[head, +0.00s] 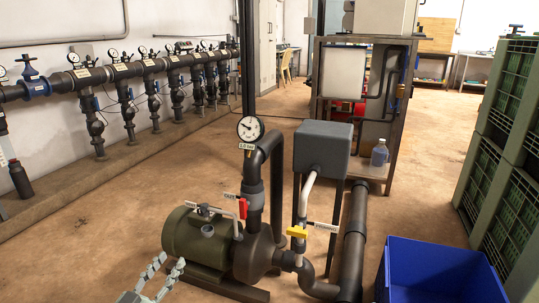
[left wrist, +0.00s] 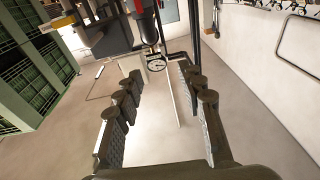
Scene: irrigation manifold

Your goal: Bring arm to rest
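My left gripper (head: 163,268) is at the bottom edge of the head view, in front of the green pump motor (head: 195,238). Its two grey fingers are apart. In the left wrist view the left gripper (left wrist: 163,95) shows two fingers spread wide with nothing between them. Beyond the fingertips are a round gauge (left wrist: 156,63) and dark pipes, apart from the fingers. My right gripper does not show in either view.
The pump has a red-handled valve (head: 243,208), a yellow-handled valve (head: 298,232) and a gauge (head: 250,128). A grey box (head: 322,148) stands behind. A blue bin (head: 440,270) and green crates (head: 505,190) are at right. Open floor (head: 110,220) lies left.

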